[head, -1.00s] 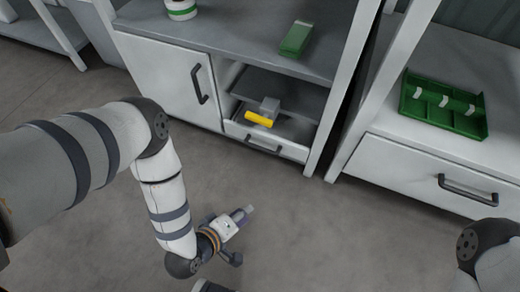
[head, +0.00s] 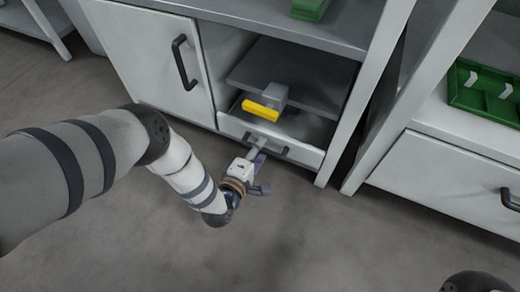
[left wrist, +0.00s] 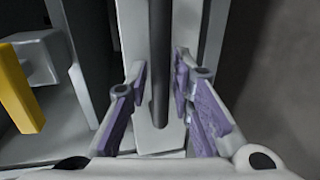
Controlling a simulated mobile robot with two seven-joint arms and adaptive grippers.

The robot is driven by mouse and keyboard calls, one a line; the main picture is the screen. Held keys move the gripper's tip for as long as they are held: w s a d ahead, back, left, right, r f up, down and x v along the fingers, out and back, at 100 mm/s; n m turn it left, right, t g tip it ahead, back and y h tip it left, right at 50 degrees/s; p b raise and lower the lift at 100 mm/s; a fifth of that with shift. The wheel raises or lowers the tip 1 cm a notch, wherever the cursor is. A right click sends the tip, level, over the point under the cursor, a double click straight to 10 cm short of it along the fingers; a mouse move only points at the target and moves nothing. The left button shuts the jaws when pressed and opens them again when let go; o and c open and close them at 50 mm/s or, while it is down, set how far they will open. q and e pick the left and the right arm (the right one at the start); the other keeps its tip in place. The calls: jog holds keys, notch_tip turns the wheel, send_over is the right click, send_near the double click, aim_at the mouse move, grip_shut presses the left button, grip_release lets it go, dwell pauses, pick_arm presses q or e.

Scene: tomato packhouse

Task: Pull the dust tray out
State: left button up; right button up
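The dust tray (head: 308,155) is a low light-grey drawer at the bottom of the open bay of the grey cabinet. Its dark bar handle (head: 284,151) is on the front. In the left wrist view the handle (left wrist: 160,60) runs between the fingers of my left gripper (left wrist: 160,100). The fingers are open, one on each side of the bar, with gaps visible. In the head view my left gripper (head: 259,152) is at the tray front and covers part of the handle. My right gripper is out of the picture.
A yellow bar (head: 260,110) on a grey block stands in the bay just above the tray, also in the left wrist view (left wrist: 18,90). A closed cabinet door (head: 150,60) is to the left. A green divided tray (head: 490,95) is at right. The floor in front is clear.

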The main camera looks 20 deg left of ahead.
pick_arm(q)
jog(key=shift+w, duration=0.1)
grip_shut()
